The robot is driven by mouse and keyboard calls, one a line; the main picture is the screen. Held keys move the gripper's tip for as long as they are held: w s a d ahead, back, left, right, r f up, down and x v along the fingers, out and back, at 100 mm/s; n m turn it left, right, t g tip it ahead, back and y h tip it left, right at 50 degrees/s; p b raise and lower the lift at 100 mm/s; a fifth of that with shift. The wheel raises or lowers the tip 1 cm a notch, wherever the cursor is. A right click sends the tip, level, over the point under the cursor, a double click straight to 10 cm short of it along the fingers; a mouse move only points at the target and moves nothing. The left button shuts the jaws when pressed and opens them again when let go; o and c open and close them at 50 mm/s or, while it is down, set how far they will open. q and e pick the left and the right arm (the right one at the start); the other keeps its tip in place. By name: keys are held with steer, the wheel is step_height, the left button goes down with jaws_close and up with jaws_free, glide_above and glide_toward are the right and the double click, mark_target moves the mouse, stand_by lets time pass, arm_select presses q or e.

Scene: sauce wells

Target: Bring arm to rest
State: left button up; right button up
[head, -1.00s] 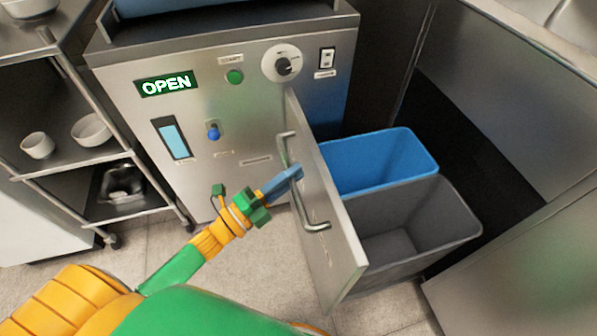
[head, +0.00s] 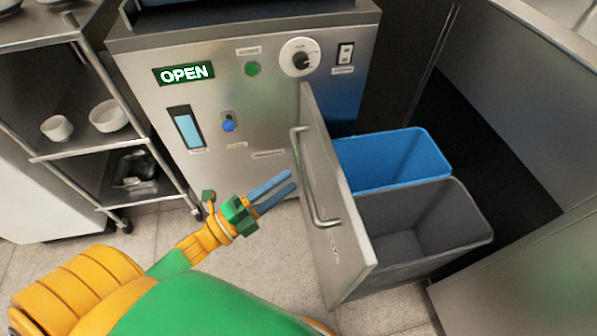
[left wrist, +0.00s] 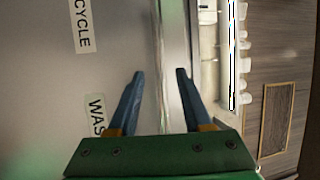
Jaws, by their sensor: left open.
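My left gripper (head: 291,182) has blue fingers and a green body. My right gripper is not in view.
The open drawer holds a blue bin (head: 395,160) and a grey bin (head: 425,235). A steel machine (head: 245,115) with an "OPEN" display (head: 184,73) stands behind. A shelf rack (head: 70,150) with bowls is at left. Tiled floor (head: 265,255) is clear below the gripper.

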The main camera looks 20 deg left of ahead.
arm_select(q)
steer(key=shift+v, duration=0.85)
